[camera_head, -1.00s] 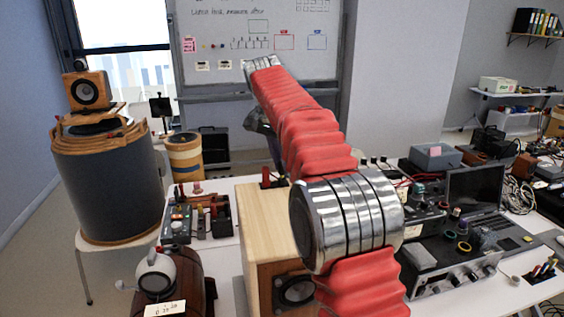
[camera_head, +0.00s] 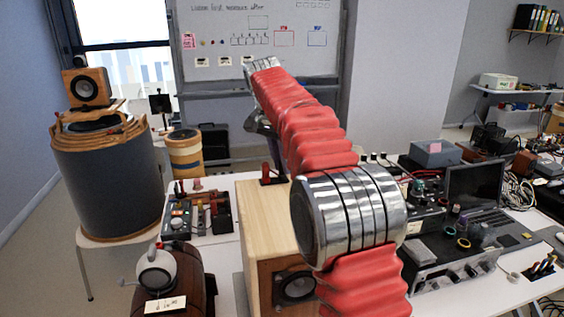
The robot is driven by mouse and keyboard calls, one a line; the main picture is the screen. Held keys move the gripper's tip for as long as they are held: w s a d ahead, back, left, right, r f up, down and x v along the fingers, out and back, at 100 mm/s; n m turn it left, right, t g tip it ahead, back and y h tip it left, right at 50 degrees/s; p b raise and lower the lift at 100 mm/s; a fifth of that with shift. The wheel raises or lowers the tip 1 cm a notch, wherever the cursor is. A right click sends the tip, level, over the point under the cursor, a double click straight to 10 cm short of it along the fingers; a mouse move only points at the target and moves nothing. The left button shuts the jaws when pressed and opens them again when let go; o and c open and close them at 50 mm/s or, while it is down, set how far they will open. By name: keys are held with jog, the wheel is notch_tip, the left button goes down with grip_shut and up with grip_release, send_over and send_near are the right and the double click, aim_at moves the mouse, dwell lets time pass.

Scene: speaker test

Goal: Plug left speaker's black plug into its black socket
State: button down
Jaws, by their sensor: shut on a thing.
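A pale wooden speaker (camera_head: 266,225) stands on the white table, its front with a dark cone (camera_head: 296,287) towards me. Small red and black parts (camera_head: 270,175) show at its far top edge. My red ribbed arm reaches over and beyond the speaker. My dark gripper (camera_head: 262,128) hangs down behind the arm, past the speaker's far edge, and shows only in part. It is shut on what seems to be the black plug. The plug is too small and covered to make out, and the black socket is hidden behind the speaker and arm.
A small box with knobs and a tool rack (camera_head: 214,212) stand left of the speaker. A brown rounded case (camera_head: 176,290) is at the front left. An amplifier (camera_head: 455,262) and a laptop (camera_head: 475,195) crowd the right. Another speaker (camera_head: 86,88) sits on a grey drum.

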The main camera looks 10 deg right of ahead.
jog(key=c, duration=1.6)
grip_release()
jog(key=shift+c, duration=0.2)
jog(key=shift+r, duration=3.7)
